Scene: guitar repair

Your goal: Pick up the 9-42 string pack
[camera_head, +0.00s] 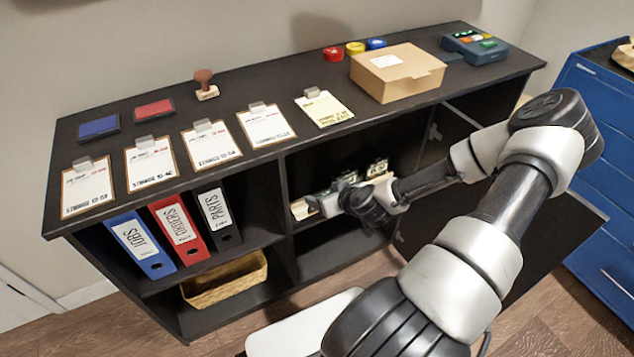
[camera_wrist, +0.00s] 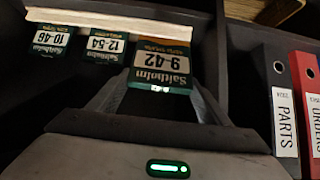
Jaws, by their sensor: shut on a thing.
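The 9-42 string pack (camera_wrist: 162,62), a green and white packet, is in the middle of the wrist view, upside down. My gripper (camera_wrist: 155,98) is shut on it, with a finger at each side of its near end. In the head view my gripper (camera_head: 322,204) reaches into the open middle compartment of the shelf unit. The 12-54 pack (camera_wrist: 103,47) and the 10-46 pack (camera_wrist: 50,40) are beside it in the wrist view, apart from my fingers. I cannot tell whether the held pack still touches its pale holder (camera_wrist: 110,18).
The black shelf unit (camera_head: 262,200) encloses my gripper closely above and to the sides. Blue, red and black binders (camera_head: 215,215) fill the left compartment, with a wicker basket (camera_head: 225,283) below. Clipboards, a cardboard box (camera_head: 397,72) and stamp pads are on top. An open door (camera_head: 470,140) is at right.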

